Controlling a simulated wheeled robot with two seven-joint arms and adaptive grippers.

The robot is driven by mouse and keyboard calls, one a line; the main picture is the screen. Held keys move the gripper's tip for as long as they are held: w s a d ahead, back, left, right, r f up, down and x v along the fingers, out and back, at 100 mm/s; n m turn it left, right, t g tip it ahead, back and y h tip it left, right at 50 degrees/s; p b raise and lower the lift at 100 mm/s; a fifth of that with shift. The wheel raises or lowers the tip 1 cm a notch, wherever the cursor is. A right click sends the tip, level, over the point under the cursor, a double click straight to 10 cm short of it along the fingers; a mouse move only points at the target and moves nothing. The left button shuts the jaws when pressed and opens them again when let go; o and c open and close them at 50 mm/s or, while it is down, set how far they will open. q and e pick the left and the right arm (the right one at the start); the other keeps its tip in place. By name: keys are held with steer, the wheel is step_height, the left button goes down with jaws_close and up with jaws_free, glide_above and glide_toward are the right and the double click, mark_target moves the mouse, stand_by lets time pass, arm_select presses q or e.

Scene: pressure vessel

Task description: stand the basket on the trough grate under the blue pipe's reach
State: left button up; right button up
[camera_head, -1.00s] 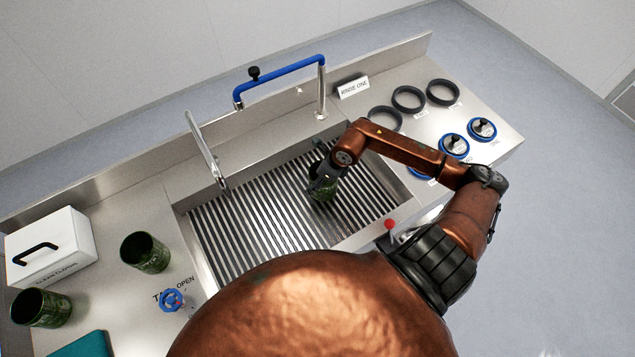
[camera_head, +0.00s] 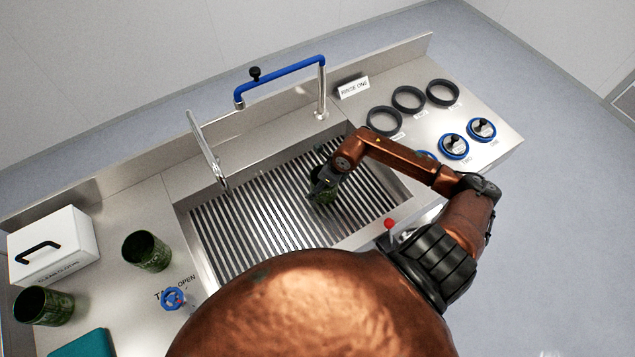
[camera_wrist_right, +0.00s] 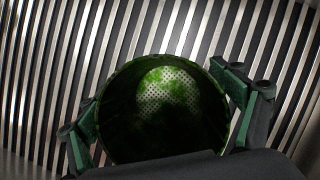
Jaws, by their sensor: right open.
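A green mesh basket (camera_head: 322,196) stands on the trough grate (camera_head: 245,225), right of the grate's middle. The blue pipe (camera_head: 285,75) runs along the trough's back edge, behind the basket. My right gripper (camera_head: 324,182) is low over the grate at the basket and partly hides it. In the right wrist view the basket (camera_wrist_right: 170,120) shows its open mouth and perforated, green-stained bottom. The right gripper's fingers (camera_wrist_right: 165,108) are open on either side of it; contact is hard to tell. My left gripper is not in view.
Two more green baskets (camera_head: 145,251) stand on the left counter by a white box (camera_head: 55,250) and a blue tap handle (camera_head: 172,298). A chrome spout (camera_head: 207,150) reaches over the trough's left. Dark rings (camera_head: 408,99) and blue-rimmed lids (camera_head: 453,146) lie on the right.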

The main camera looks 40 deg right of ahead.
steer(key=v, duration=1.2)
steer(key=shift+b, duration=0.4)
